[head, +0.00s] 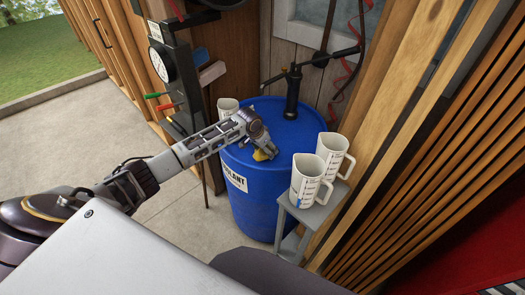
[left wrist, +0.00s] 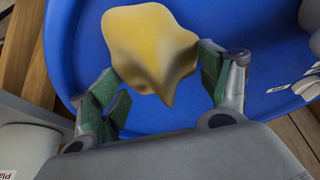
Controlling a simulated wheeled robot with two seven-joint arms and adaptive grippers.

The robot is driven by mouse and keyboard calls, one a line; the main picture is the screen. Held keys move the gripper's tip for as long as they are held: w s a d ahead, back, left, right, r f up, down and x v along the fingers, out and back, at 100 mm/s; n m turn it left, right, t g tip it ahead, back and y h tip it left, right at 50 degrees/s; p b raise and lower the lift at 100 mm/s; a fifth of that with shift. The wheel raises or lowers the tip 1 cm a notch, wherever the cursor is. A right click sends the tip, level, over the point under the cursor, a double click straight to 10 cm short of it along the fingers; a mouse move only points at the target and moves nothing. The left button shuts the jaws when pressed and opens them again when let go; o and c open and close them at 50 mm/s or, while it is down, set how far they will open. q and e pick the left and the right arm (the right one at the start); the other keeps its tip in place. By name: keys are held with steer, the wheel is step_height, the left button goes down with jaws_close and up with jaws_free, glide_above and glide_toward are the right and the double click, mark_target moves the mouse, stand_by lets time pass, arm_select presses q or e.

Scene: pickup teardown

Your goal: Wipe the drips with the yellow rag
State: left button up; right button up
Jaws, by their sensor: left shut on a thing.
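The yellow rag (head: 261,155) is at the front part of the blue drum's top (head: 250,150). It shows as a crumpled yellow lump (left wrist: 150,45) in the left wrist view, with the blue lid around it. My left gripper (head: 267,149) is over the drum top, shut on the rag, with its green-padded fingers (left wrist: 158,82) on either side of it. I cannot tell whether the rag touches the lid. No drips can be made out in either view; the gripper and rag hide part of the lid. My right gripper is not in view.
A black hand pump (head: 292,93) stands on the drum. Two white measuring jugs (head: 306,182) (head: 332,155) stand on a small grey stand (head: 308,216) at the drum's right. Another jug (head: 227,107) is behind my left arm. Wooden slats (head: 430,180) border the right; concrete lies left.

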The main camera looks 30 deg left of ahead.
arm_select(q)
steer(key=shift+w+d, duration=0.15)
steer(key=shift+w, duration=0.2)
steer(key=shift+w, duration=0.2)
steer(key=shift+w+d+r, duration=0.1)
steer(key=shift+w+d, duration=0.2)
steer(key=shift+w, duration=0.4)
steer(key=shift+w+d, duration=0.25)
steer(key=shift+w, duration=0.45)
steer(key=shift+w+b, duration=0.15)
steer(key=shift+b, duration=0.15)
steer(key=shift+w+d+r+b, duration=0.1)
steer(key=shift+w+d+b, duration=0.2)
steer(key=shift+w, duration=0.5)
steer(key=shift+w+d+b, duration=0.2)
steer(key=shift+w+d, duration=0.1)
steer(key=shift+w, duration=0.45)
steer(key=shift+r, duration=0.1)
steer(key=shift+r+p, duration=0.1)
steer(key=shift+p, duration=0.45)
